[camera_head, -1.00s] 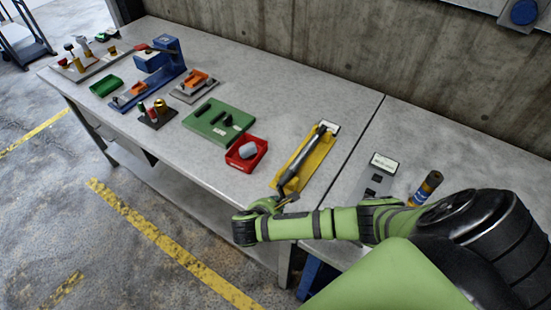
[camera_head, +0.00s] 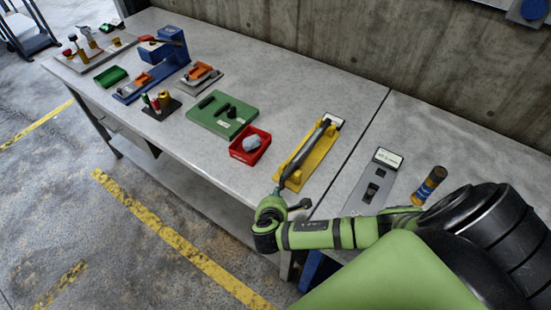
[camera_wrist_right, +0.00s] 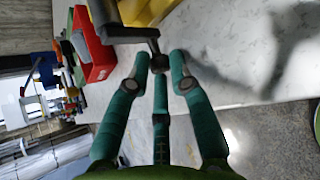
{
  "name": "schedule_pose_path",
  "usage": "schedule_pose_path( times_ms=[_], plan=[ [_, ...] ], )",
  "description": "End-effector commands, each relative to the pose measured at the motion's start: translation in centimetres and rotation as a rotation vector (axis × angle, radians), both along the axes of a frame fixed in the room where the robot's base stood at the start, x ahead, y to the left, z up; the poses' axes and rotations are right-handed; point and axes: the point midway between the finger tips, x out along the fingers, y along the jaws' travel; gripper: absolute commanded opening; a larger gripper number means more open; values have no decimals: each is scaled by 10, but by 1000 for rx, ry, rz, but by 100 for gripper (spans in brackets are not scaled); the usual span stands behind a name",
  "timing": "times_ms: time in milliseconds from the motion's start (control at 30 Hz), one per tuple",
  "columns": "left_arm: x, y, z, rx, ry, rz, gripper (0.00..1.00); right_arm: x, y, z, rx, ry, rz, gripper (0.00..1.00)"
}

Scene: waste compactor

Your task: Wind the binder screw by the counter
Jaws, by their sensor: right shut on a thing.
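A yellow binder (camera_head: 293,172) with a long black bar (camera_head: 308,148) lies at the front edge of the grey worktop (camera_head: 235,65). A dark crank handle (camera_head: 300,204) sticks out at its near end, past the edge. My right gripper (camera_head: 277,200) is at this end of the binder. In the right wrist view, its three teal fingers (camera_wrist_right: 160,68) are closed round the end of the dark crank (camera_wrist_right: 128,32). The yellow body (camera_wrist_right: 148,12) shows just beyond. The fingers partly hide the grip. I cannot pick out a counter for certain. My left gripper is not in view.
A red bin (camera_head: 262,153) with a grey lump stands left of the binder. A grey plate (camera_head: 361,204) with a small sign and a dark, gold-banded cylinder (camera_head: 430,186) are at right. A green board (camera_head: 222,115) and several fixtures stand farther left.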

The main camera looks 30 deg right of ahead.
Motion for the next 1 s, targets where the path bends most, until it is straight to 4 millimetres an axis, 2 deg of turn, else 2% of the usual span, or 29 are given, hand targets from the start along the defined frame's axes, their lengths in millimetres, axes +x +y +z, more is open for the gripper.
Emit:
schedule_pose_path(
  times_ms=[167,200,233,667,1000],
  plan=[
    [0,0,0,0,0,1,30,4,-3,4,-9,-10,-4,0],
    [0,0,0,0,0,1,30,4,-3,4,-9,-10,-4,26],
    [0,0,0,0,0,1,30,4,-4,4,-9,-10,-4,31],
    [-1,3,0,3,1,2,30,-4,4,6,-2,-3,1,31],
    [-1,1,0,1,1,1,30,-46,38,46,0,-4,0,31]
  ],
)
